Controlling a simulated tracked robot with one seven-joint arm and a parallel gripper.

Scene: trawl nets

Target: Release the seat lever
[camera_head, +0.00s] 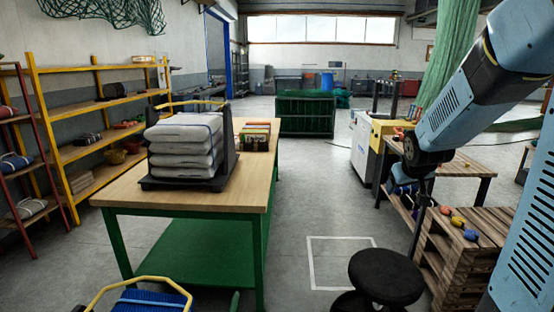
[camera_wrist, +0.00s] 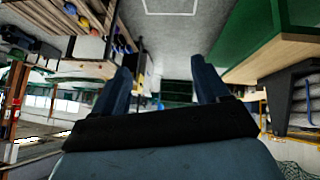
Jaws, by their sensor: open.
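A round black stool (camera_head: 386,275) stands at the lower right in the head view, just right of a white square outline on the floor. Its seat top is plain to see. No lever can be made out under the seat, and the stool's foot is partly cut off by the frame's bottom edge. My gripper (camera_wrist: 162,78) is open in the wrist view, its two blue fingers apart with nothing between them. In the head view my arm reaches in from the right, its end above and beyond the stool. The stool is not seen in the wrist view.
A wooden table (camera_head: 150,195) with green legs bears stacked grey sacks (camera_head: 185,140) at the left. Wooden crates (camera_head: 470,245) with coloured floats stand right of the stool. Yellow shelves (camera_head: 95,105) line the left wall.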

